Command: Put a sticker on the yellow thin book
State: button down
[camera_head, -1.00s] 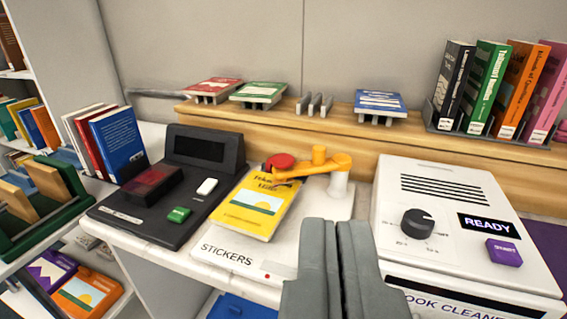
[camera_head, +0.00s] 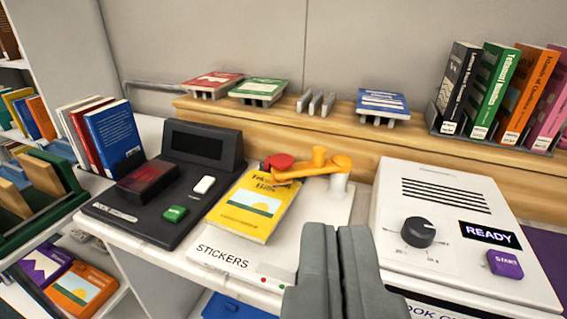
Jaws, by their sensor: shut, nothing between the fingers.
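The yellow thin book (camera_head: 250,214) lies flat on the white stickers machine (camera_head: 290,248), cover up with a sun picture. The machine's orange arm (camera_head: 312,168) reaches over the book's top edge, with a red round part (camera_head: 279,161) at its left end. It hides part of the book's title. Small red and green lights show on the machine's front edge. My gripper (camera_head: 335,230) is shut and empty, in front of and to the right of the book, apart from it in the picture.
A white book cleaner (camera_head: 455,265) reading READY stands at right. A black scanner device (camera_head: 150,215) with a green button stands at left. Books on small stands (camera_head: 382,104) and a rack of upright books (camera_head: 492,88) line the wooden ledge behind.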

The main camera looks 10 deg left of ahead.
jog(key=w+a+n+g, duration=0.2)
jog(key=w+n+g, duration=0.2)
jog(key=w, duration=1.3)
jog(key=n+g, duration=0.4)
send_over(281, 162)
notch_tip(281, 162, down, 5)
jog(key=shift+r, duration=0.1)
jog(key=shift+f, duration=4.45)
jog(key=shift+f, duration=0.1)
jog(key=shift+f, duration=0.3)
